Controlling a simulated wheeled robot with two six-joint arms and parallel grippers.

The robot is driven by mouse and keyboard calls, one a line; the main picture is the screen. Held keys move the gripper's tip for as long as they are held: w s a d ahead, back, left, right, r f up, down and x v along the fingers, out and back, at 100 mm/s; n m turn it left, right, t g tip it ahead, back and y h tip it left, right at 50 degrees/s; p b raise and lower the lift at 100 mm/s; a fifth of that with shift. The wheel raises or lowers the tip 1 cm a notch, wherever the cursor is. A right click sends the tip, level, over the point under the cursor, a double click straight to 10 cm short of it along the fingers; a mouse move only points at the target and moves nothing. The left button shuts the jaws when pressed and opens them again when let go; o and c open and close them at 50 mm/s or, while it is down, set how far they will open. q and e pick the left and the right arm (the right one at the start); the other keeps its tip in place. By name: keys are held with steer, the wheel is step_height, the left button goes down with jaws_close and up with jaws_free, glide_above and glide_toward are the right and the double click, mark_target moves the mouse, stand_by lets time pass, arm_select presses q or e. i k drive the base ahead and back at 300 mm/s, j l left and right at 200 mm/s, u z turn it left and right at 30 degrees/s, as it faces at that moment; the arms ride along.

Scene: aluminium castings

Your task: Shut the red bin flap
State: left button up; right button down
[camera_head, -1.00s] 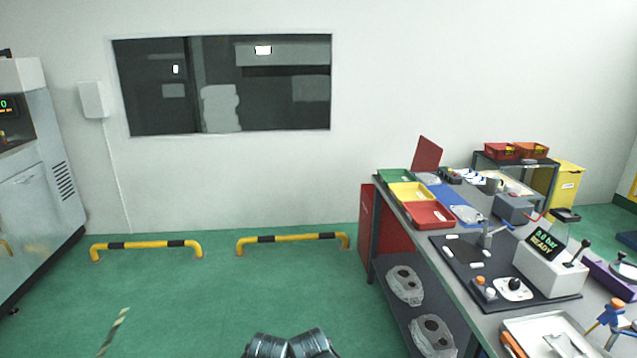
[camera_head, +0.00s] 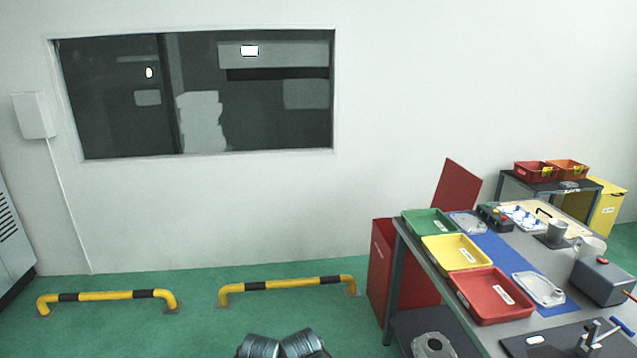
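The red bin (camera_head: 380,265) stands on the floor at the far left end of the workbench, partly hidden behind the bench leg and trays. Its red flap (camera_head: 457,187) is raised and leans up behind the green tray, so the bin is open. Two grey rounded parts of my own body (camera_head: 281,345) show at the bottom centre. Neither gripper's fingers can be seen.
The workbench on the right carries a green tray (camera_head: 429,222), a yellow tray (camera_head: 455,252) and a red tray (camera_head: 491,295). Yellow floor barriers (camera_head: 288,285) stand along the wall. Green floor left of the bench is clear.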

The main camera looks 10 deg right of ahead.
mark_target(458, 189)
steer(key=i, duration=1.85)
steer(key=i+z, duration=0.3)
steer(key=i, duration=0.3)
steer(key=i+j+z, duration=0.1)
steer(key=i+z, duration=0.15)
steer(key=i, duration=0.3)
steer(key=i+j+z, duration=0.3)
steer(key=i, duration=0.3)
